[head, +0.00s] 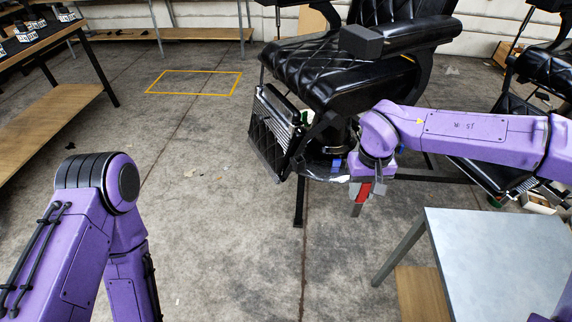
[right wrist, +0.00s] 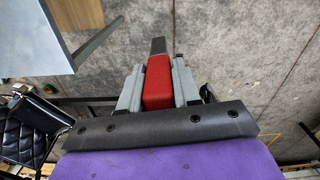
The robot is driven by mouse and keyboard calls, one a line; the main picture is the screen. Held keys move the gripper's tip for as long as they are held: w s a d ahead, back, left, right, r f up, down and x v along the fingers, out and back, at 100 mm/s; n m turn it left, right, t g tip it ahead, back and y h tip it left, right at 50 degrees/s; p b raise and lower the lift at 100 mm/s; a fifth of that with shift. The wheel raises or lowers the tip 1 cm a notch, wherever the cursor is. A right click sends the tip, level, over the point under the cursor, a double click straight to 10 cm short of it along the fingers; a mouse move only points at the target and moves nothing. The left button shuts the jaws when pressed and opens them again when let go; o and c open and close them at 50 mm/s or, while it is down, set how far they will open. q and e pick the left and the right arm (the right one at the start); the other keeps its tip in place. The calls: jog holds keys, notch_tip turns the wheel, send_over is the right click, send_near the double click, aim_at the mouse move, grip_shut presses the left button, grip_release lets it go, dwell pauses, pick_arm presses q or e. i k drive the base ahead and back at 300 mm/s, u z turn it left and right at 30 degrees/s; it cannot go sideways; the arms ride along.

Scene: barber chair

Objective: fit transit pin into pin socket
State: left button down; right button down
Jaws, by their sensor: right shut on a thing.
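My right gripper (head: 367,188) is shut on the transit pin (head: 362,192), which has a red body and a dark grey end pointing down. In the right wrist view the pin (right wrist: 158,84) sits between the two grey fingers of the right gripper (right wrist: 158,76), with its dark end sticking out past them. The pin hangs over open floor, in front of the base of the black barber chair (head: 340,75). I cannot make out the pin socket. My left arm comes in at the lower left, but its gripper is out of view.
A grey-topped table (head: 500,262) stands at the lower right, near my right arm. A second black chair (head: 545,70) is at the far right. Floor around the yellow outline (head: 195,71) is clear.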

aim_at(262, 141)
jog(key=i, duration=0.85)
jog(key=u, duration=0.75)
